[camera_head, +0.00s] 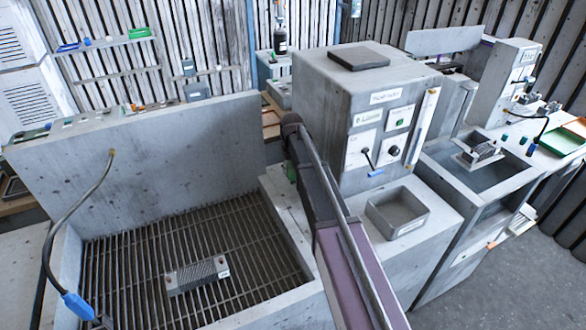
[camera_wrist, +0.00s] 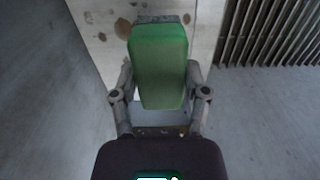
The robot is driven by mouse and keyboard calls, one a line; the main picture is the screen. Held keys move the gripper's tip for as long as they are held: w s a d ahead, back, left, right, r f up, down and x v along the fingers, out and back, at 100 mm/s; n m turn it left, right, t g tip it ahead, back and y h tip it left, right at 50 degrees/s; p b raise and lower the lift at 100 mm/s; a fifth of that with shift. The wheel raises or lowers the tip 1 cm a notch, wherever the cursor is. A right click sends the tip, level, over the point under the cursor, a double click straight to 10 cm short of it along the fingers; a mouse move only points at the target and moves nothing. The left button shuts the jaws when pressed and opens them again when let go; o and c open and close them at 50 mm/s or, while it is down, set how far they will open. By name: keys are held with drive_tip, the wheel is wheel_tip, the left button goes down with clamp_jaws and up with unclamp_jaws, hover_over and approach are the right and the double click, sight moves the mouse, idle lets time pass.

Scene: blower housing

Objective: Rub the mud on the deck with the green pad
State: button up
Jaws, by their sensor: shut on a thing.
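The green pad (camera_wrist: 158,65) is held between the two fingers of my gripper (camera_wrist: 160,75) in the wrist view. A brown mud spot (camera_wrist: 123,27) shows just left of the pad's far end, with smaller specks farther left. Whether the pad touches the deck cannot be told. In the head view my arm hides most of my gripper and the mud.
A basin with a floor grate (camera_head: 130,255) holds a ribbed metal block (camera_head: 197,275) at left. A grey control cabinet (camera_head: 350,105) stands just right of my arm. An open grey tray (camera_head: 397,210) sits on the ledge. A blue-ended hose (camera_head: 77,304) hangs over the basin's left side.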

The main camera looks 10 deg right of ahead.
wheel_tip(320, 180, down, 7)
drive_tip(key=b, duration=0.6)
drive_tip(key=shift+f+b, duration=0.15)
drive_tip(key=shift+b, duration=0.25)
drive_tip(key=shift+d+r, duration=0.2)
drive_tip(key=shift+d, duration=0.05)
drive_tip(key=shift+w+d, duration=0.3)
drive_tip(key=shift+d, duration=0.7)
drive_tip(key=shift+w+d, duration=0.35)
drive_tip(key=shift+d, duration=0.7)
drive_tip(key=shift+w+d, duration=0.3)
drive_tip(key=shift+d, duration=0.7)
drive_tip(key=shift+w+d, duration=0.1)
drive_tip(key=shift+a+f, duration=0.1)
drive_tip(key=shift+a, duration=0.25)
drive_tip(key=shift+s+a, duration=0.45)
drive_tip(key=shift+a, duration=0.35)
drive_tip(key=shift+s+a, duration=0.2)
drive_tip(key=shift+a, duration=0.55)
drive_tip(key=shift+s+a, duration=0.2)
drive_tip(key=shift+a, duration=0.5)
drive_tip(key=shift+s+a, duration=0.2)
drive_tip(key=shift+a, duration=0.65)
drive_tip(key=shift+r+p, duration=0.8)
drive_tip(key=shift+p, duration=0.1)
wheel_tip(320, 180, up, 6)
drive_tip(key=p, duration=0.6)
drive_tip(key=shift+f, duration=0.15)
